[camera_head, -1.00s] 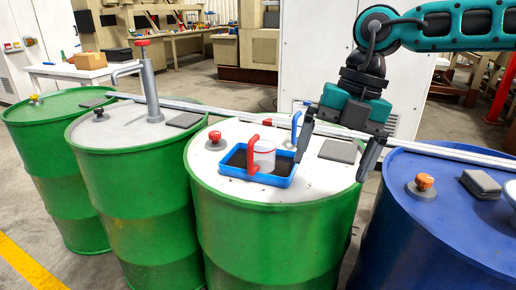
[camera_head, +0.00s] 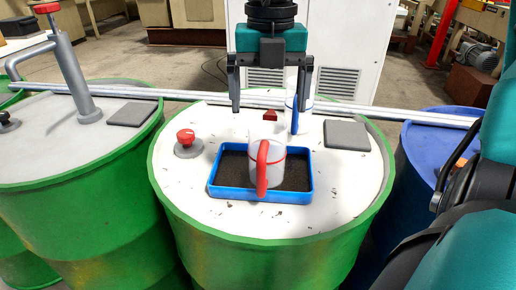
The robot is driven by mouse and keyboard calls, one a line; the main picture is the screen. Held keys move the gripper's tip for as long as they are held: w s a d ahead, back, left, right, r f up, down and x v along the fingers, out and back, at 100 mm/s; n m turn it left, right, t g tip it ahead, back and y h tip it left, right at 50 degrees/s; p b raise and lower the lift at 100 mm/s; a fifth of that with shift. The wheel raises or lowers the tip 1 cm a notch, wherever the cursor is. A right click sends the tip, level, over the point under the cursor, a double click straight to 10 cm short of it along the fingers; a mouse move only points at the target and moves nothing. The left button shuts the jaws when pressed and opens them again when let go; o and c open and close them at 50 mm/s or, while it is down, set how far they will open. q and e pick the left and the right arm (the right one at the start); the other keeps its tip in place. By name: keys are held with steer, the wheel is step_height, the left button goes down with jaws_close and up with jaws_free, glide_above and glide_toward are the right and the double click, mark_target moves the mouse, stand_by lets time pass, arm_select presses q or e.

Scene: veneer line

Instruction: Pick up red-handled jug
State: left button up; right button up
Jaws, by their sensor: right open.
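The red-handled jug (camera_head: 277,172) is a clear jug with red rings, upright in a blue-rimmed tray (camera_head: 226,193) with a dark floor. Its red handle (camera_head: 262,168) faces me. The tray lies on the white top of a green drum (camera_head: 230,222). My right gripper (camera_head: 268,108) is open and empty, fingers pointing down, above and behind the jug and apart from it. A second clear jug with a blue handle (camera_head: 295,115) stands behind the tray, close to the right finger. My left gripper is not in view.
A red-knobbed bung (camera_head: 186,139) sits left of the tray, and a grey pad (camera_head: 346,135) lies right of it. A metal rail (camera_head: 380,113) runs behind the drums. A tall pump (camera_head: 72,75) stands on the left drum. My arm fills the right edge.

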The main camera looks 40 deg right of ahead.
mark_target(270, 128)
step_height(270, 128, down, 5)
steer(key=shift+s+f+b, duration=0.1)
steer(key=shift+s+b, duration=0.05)
steer(key=shift+b, duration=0.15)
steer(key=shift+w+f, duration=0.15)
steer(key=shift+f, duration=1.4)
steer(key=shift+w+f, duration=0.1)
steer(key=shift+f, duration=1.45)
steer(key=shift+r, duration=0.1)
steer(key=c, duration=1)
